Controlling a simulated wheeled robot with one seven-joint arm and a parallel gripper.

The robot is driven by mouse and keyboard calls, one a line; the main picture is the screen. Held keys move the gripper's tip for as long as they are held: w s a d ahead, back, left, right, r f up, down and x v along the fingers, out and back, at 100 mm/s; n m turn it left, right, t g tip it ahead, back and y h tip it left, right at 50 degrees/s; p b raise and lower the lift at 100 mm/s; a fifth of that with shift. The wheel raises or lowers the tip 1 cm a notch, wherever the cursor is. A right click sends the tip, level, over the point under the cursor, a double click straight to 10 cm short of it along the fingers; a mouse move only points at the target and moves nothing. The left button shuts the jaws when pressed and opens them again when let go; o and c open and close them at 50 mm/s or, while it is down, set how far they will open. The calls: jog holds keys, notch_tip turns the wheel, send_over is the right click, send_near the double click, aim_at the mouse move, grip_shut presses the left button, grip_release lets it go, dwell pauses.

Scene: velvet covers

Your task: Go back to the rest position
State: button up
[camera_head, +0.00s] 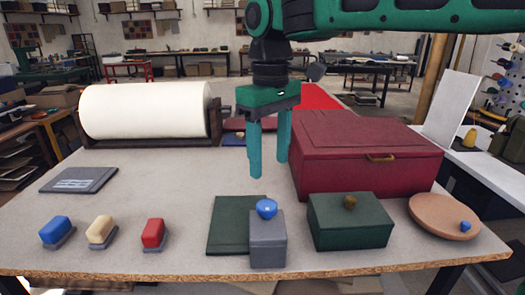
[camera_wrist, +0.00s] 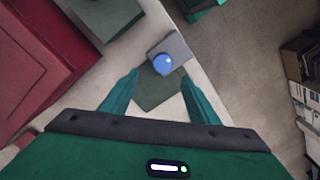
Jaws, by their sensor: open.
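My gripper (camera_head: 270,168) hangs from my green arm above the middle of the table, with its two teal fingers apart and nothing between them. It also shows in the wrist view (camera_wrist: 160,98), pointing down over the table. Below and in front of it stands a grey box with a blue ball-shaped knob (camera_head: 267,209); in the wrist view this knob (camera_wrist: 163,64) lies just beyond the fingertips. A dark green flat panel (camera_head: 228,225) lies on the table beside and behind the grey box. The gripper touches none of these.
A large dark red box (camera_head: 350,143) stands close right of my gripper. A green box (camera_head: 349,228) and a round tan lid (camera_head: 444,214) sit at front right. A white roll (camera_head: 145,109) stands back left; blue, cream and red blocks (camera_head: 153,232) sit front left.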

jog(key=s+d+f+m, duration=0.2)
jog(key=d+f+m, duration=0.1)
jog(key=d, duration=0.8)
jog(key=s+d+f+m, duration=0.2)
jog(key=d+f+m, duration=0.2)
jog(key=d, duration=0.6)
jog(key=s+d+f+m, duration=0.4)
jog(key=s+d+f, duration=0.1)
jog(key=s+d, duration=0.2)
jog(key=s+d+f+m, duration=0.4)
jog(key=s+d+f, duration=0.2)
jog(key=s, duration=0.4)
jog(key=shift+d, duration=0.75)
